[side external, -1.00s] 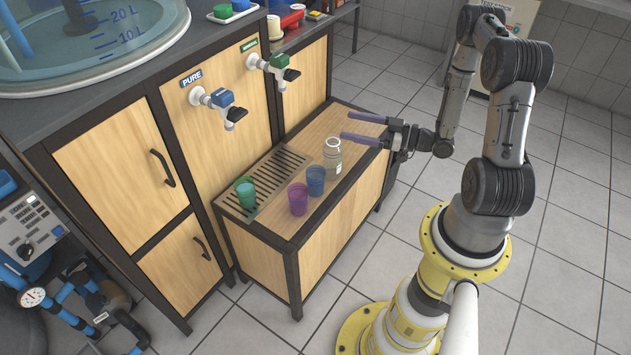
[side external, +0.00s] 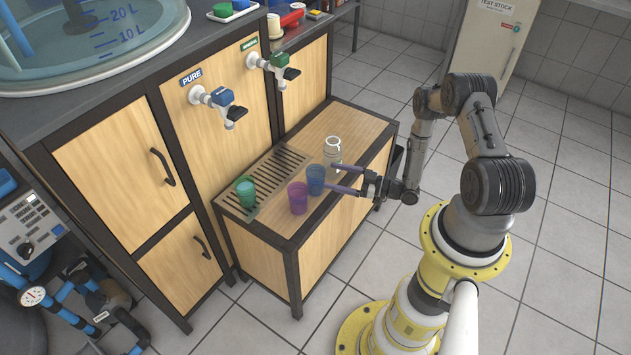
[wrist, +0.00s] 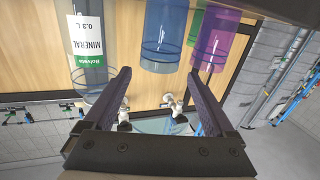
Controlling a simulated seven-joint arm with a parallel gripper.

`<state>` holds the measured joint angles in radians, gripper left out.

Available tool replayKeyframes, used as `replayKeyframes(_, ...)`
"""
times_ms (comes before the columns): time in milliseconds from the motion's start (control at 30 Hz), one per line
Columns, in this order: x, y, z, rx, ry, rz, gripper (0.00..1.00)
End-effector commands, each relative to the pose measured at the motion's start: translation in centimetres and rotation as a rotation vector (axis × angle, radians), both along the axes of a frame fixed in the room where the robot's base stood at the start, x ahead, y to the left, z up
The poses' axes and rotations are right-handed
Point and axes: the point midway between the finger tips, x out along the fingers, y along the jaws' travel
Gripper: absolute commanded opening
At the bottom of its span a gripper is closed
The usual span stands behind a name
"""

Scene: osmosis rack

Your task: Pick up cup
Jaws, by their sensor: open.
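Three cups stand on the low wooden bench: a blue cup (side external: 315,180), a purple cup (side external: 298,199) to its left, and a green cup (side external: 245,192) on the drain grate. My gripper (side external: 332,176) is open and low over the bench's right side, with its fingers pointing at the blue cup. In the wrist view, the blue cup (wrist: 163,38) shows ahead, between and beyond the fingertips of my gripper (wrist: 160,90). The purple cup (wrist: 215,45) shows to its right. I see no cup between the fingers.
Blue (side external: 222,98) and green (side external: 278,61) taps overhang the grate (side external: 275,175). The bench's front right is clear.

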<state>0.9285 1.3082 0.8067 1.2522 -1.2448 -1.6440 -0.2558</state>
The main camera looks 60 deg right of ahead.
Motion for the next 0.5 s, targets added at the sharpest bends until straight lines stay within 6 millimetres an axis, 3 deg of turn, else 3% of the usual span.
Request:
replayKeyframes(200, 3.5, 1.2, 0.0, 0.000, 0.000, 0.003, 0.90)
replayKeyframes(500, 5.5, 1.8, -0.2, -0.001, -0.001, 0.002, 0.90)
